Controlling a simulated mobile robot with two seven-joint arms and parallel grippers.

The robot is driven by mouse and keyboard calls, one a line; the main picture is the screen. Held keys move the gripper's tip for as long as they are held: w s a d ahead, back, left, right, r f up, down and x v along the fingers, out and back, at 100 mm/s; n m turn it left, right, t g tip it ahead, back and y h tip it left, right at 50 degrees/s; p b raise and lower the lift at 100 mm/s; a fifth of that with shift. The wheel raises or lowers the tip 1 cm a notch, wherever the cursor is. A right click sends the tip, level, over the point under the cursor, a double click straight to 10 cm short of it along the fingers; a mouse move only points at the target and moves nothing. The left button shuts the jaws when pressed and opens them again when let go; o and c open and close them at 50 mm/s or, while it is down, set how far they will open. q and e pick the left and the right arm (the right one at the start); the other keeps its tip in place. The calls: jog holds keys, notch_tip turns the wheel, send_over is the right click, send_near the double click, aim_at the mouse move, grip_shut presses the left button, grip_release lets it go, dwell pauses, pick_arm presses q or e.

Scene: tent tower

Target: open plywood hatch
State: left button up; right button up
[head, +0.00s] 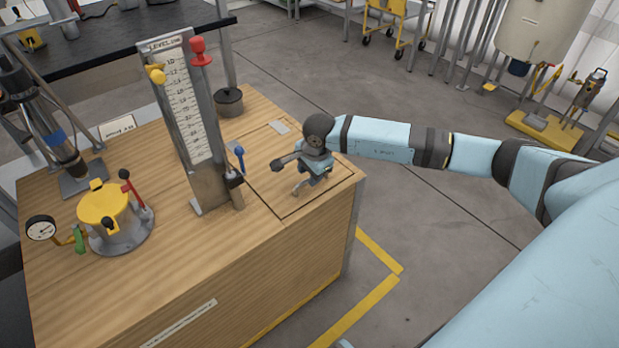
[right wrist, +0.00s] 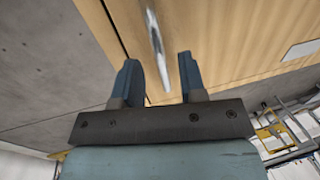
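The plywood hatch (head: 262,165) is a panel outlined by a dark seam in the right part of the wooden bench top. It looks flush and closed. My right gripper (head: 297,187) is over the hatch, pointing down. In the right wrist view, my right gripper (right wrist: 158,65) is open, with a thin metal handle (right wrist: 156,42) between its two blue fingers. Gaps show on both sides of the handle, so the fingers do not look clamped on it. In the head view my wrist and hand largely hide the handle. My left gripper is not in view.
A tall level gauge (head: 190,110) with red and yellow knobs stands just left of the hatch, near a small blue-handled lever (head: 239,160). A yellow-topped valve (head: 103,207) and a dial (head: 41,228) are further left.

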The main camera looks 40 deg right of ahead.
jog(key=shift+w+f, duration=0.1)
jog(key=shift+f, duration=0.55)
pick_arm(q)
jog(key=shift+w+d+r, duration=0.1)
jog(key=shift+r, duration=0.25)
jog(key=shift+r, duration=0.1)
